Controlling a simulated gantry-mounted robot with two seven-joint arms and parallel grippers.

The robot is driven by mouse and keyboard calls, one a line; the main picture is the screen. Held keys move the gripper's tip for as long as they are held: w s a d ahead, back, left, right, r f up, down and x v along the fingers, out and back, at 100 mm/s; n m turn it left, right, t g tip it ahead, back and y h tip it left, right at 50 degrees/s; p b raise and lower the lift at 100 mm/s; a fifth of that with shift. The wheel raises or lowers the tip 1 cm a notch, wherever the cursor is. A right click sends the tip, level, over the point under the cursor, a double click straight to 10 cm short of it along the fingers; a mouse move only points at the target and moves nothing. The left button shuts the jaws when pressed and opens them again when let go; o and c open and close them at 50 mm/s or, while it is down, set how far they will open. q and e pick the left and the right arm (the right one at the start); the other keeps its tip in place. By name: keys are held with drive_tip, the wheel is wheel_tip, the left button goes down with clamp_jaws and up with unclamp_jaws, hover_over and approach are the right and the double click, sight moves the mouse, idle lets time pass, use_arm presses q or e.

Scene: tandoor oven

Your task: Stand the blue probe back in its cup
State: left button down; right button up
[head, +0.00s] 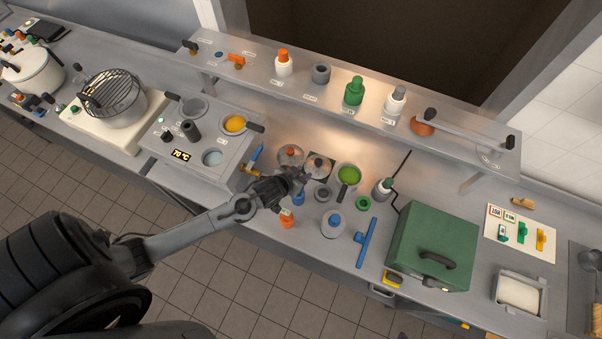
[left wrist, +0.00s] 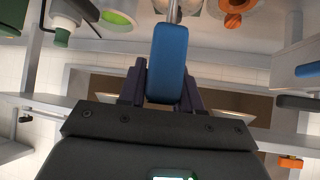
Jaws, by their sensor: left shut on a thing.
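The blue probe (left wrist: 168,62) is gripped by its blue handle between the dark fingers of my left gripper (left wrist: 162,90) in the left wrist view, with a thin metal shaft running to the top edge. In the head view, my left gripper (head: 298,178) is over the middle of the counter, among the small vessels. A small blue piece (head: 298,198) shows just below it; I cannot tell whether it is the probe. A small grey cup (head: 323,193) stands just right of the gripper, and another grey cup (head: 321,74) is on the shelf. I cannot tell which is the probe's cup.
Close by are an orange bottle (head: 287,218), a blue-topped vessel (head: 334,225), a green-filled bowl (head: 348,176) and a blue T-shaped tool (head: 366,243). The heated bath unit (head: 205,155) is left, the green case (head: 432,245) right. The raised shelf (head: 300,92) runs behind.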

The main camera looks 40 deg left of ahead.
use_arm(q)
drive_tip(key=shift+f, duration=0.1)
idle(0.4)
drive_tip(key=shift+f+b, duration=0.7)
drive_tip(key=shift+f, duration=0.3)
drive_tip(key=shift+f+b, duration=0.55)
drive_tip(key=shift+f, duration=0.4)
drive_tip(key=shift+f+b, duration=0.7)
drive_tip(key=shift+f, duration=0.45)
drive_tip(key=shift+r, duration=0.2)
